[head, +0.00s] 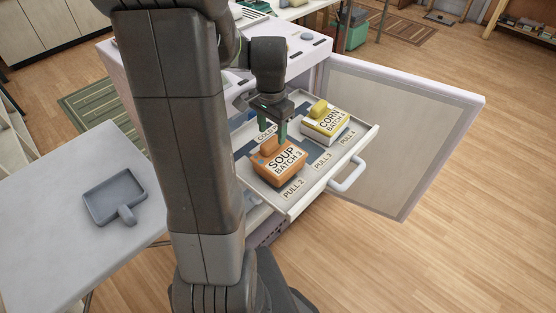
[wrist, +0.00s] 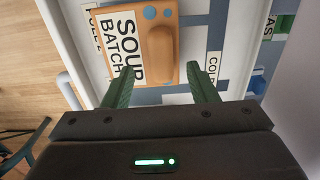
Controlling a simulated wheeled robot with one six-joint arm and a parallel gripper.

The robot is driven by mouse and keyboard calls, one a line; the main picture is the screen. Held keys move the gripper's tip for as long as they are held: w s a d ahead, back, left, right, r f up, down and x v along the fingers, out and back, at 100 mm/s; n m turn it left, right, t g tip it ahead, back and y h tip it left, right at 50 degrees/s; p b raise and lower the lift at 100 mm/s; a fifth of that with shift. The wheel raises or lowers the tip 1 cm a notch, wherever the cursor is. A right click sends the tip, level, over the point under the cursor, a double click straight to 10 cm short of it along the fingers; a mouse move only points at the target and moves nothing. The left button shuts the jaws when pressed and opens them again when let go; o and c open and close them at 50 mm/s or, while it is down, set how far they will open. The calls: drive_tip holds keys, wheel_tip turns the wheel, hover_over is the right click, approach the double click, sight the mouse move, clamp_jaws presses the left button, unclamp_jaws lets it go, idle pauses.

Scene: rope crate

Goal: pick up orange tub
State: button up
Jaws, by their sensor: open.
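The orange tub (head: 278,166) sits in the pulled-out drawer (head: 288,207), with a label reading SOUP BATCH 3. A raised orange handle is on its lid. My gripper (wrist: 160,80) has two green fingers spread apart, one toward each side of the tub's near end. In the head view my gripper (head: 270,124) is just above and behind the tub, pointing down. I cannot tell whether the fingers touch the tub.
A yellow-lidded tub (head: 326,121) marked CORN stands to the right in the same drawer. An open door (head: 400,135) stands right of the drawer. A grey tray with a handle (head: 115,196) lies on the left table (head: 60,240).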

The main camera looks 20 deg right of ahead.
sight(271, 140)
wheel_tip(271, 140, down, 5)
drive_tip(key=shift+a+r, duration=0.1)
drive_tip(key=shift+a, duration=0.05)
clamp_jaws()
wheel_tip(271, 140, up, 10)
drive_tip(key=shift+r, duration=0.1)
idle(0.6)
